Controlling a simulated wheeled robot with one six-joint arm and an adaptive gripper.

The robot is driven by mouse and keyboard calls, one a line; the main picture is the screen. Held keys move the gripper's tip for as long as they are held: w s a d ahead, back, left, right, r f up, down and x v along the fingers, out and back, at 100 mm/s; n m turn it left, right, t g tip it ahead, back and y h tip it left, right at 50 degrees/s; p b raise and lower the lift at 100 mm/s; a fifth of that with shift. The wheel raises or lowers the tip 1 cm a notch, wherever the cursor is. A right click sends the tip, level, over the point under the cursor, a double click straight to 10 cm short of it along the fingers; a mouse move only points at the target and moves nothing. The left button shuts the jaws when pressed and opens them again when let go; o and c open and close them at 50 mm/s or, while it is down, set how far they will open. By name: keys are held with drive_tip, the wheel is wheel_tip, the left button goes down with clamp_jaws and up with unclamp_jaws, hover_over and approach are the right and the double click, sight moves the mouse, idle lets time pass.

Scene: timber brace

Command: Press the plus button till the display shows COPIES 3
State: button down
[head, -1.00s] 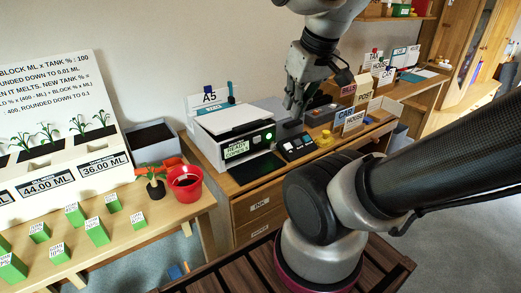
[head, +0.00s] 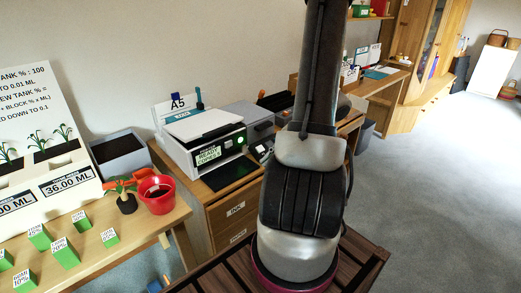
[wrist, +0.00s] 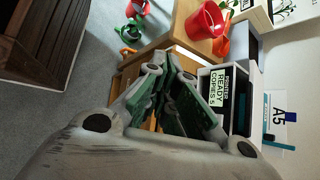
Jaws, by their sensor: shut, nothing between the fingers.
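The white printer (head: 205,127) stands on a wooden cabinet, with a green-lit display (head: 208,155) on its front. The display says READY and COPIES; in the wrist view (wrist: 217,88) the digit looks like 5, but it is small and tilted. A round green spot (head: 240,140) shows on the printer front. A dark device with a small panel (head: 262,150) sits right of the printer. I cannot make out which part is the plus button.
A red pot (head: 157,195) and a small plant (head: 124,195) stand on the table at left, with several green blocks (head: 65,252). A grey bin (head: 119,153) stands behind them. Grey floor (head: 440,190) is open at right.

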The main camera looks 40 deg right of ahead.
sight(260, 149)
drive_tip(key=w+d+f+m+t+h, duration=0.2)
drive_tip(key=w+d+m+t+h, duration=0.4)
drive_tip(key=w+d+t, duration=0.4)
drive_tip(key=w+d+m, duration=0.1)
drive_tip(key=w+d, duration=0.3)
drive_tip(key=w, duration=0.1)
drive_tip(key=shift+w+d+f+t, duration=0.3)
drive_tip(key=shift+w+d+f, duration=0.1)
drive_tip(key=shift+w+a+f, duration=0.1)
drive_tip(key=shift+w+f, duration=0.65)
drive_tip(key=shift+f, duration=0.5)
drive_tip(key=shift+w+f, duration=0.7)
drive_tip(key=shift+f, duration=0.6)
drive_tip(key=shift+w+a+f, duration=0.1)
drive_tip(key=shift+w+f, duration=0.65)
drive_tip(key=shift+f, duration=0.5)
drive_tip(key=shift+f, duration=0.15)
drive_tip(key=shift+w+f, duration=0.2)
